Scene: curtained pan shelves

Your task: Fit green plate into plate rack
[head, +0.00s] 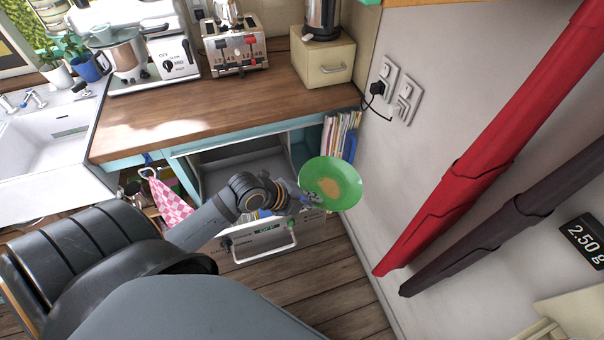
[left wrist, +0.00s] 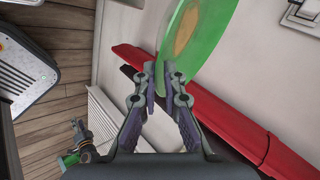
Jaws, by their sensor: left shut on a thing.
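The green plate (head: 331,184) has a tan patch in its middle. My left gripper (head: 312,197) is shut on its near edge and holds it in the air in front of the low cabinet, close to the right wall. In the left wrist view the fingertips (left wrist: 163,72) pinch the rim of the plate (left wrist: 211,35), which stands out beyond them, seen at a slant. I cannot make out a plate rack in either view.
Red (head: 480,150) and dark rolled shapes run along the right wall. Wooden floor (head: 340,290) lies clear below.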

